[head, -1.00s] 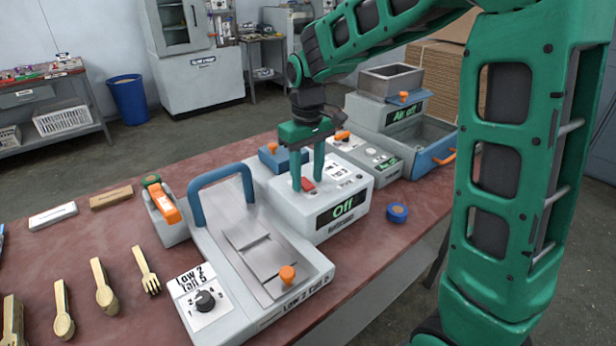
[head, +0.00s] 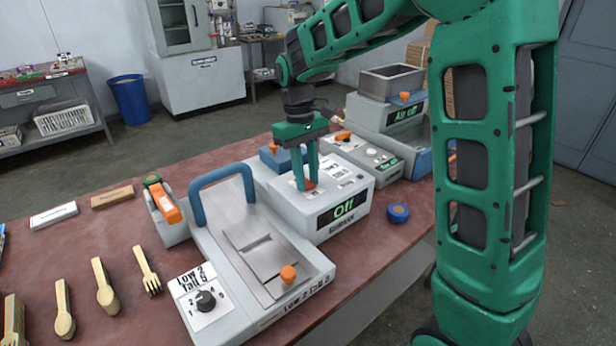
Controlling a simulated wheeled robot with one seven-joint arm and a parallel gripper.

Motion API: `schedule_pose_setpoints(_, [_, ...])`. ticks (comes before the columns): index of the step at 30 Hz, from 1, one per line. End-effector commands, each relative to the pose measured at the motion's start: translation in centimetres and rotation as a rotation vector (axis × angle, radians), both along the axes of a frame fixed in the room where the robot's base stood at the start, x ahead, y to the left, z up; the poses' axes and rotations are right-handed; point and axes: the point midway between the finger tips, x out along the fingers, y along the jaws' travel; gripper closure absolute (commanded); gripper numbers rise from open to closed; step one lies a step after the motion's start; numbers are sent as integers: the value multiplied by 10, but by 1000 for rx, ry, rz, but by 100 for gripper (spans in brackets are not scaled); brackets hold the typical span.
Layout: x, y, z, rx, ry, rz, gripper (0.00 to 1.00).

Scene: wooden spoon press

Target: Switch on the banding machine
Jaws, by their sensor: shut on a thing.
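A grey machine with a dark display reading "Off" in green (head: 328,226) stands mid-table; I take it for the banding machine, as its small label is too blurred to read. A small red switch (head: 310,185) sits on its top face. My gripper (head: 307,183) points down over that top face, its two green fingers close together at the red switch. It is shut on the switch, which is partly hidden between the fingertips.
A press with a blue handle (head: 222,177) and a dial stands close at left. A machine reading "Air off" (head: 408,116) stands behind right. A blue tape roll (head: 398,212) lies to the right. Wooden spoons and forks (head: 105,285) lie at front left.

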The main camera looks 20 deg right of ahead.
Motion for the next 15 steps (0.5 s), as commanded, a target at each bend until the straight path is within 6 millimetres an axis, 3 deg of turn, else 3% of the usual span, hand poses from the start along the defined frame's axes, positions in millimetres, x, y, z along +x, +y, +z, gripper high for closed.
schedule_pose_setpoints(7, [7, 0, 1, -45, 130, -5, 99])
schedule_pose_setpoints(15, [7, 0, 3, -53, 157, -7, 99])
